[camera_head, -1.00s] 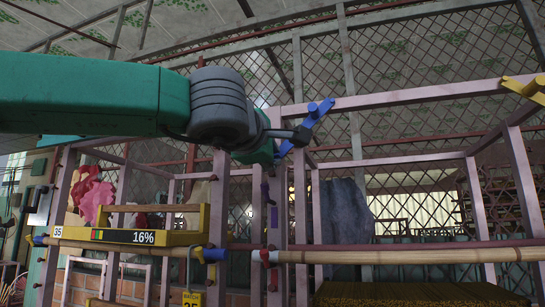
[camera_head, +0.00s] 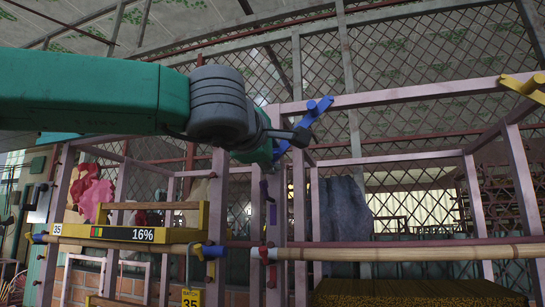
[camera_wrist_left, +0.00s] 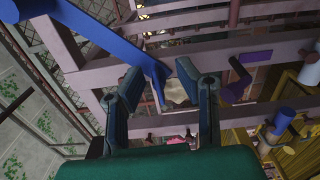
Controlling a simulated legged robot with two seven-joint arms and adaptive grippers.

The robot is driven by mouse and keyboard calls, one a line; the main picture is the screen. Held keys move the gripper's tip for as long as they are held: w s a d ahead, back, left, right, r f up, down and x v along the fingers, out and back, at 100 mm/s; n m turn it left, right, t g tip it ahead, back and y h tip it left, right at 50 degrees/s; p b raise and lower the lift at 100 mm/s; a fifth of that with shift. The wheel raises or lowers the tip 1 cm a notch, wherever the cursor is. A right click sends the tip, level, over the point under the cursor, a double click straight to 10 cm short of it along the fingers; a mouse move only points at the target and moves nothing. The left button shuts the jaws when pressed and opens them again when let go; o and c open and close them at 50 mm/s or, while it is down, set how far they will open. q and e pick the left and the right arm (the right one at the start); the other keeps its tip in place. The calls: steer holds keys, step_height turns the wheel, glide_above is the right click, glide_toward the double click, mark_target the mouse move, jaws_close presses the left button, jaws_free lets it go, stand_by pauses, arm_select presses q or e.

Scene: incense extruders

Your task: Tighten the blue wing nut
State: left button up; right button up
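The blue wing nut (camera_head: 318,108) sits near the left end of the upper pink beam (camera_head: 400,95) in the head view, with its wings tilted up to the right. My left gripper (camera_head: 297,143) is close beside its lower wing. In the left wrist view, the wing nut (camera_wrist_left: 110,40) is a long blue bar coming from the upper left. Its lower end reaches between the two spread fingers of my left gripper (camera_wrist_left: 157,78). The fingers look open, with a gap around the blue end. I cannot tell whether a finger touches it. My right gripper is not in view.
A yellow wing nut (camera_head: 525,87) sits at the far right. A bamboo rod (camera_head: 400,252) runs low across the right side. Pink posts (camera_head: 301,200) stand below my left gripper.

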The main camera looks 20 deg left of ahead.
arm_select(q)
steer(key=s, duration=1.1)
steer(key=shift+s+a, duration=0.35)
steer(key=shift+s+d, duration=0.1)
steer(key=shift+f, duration=0.1)
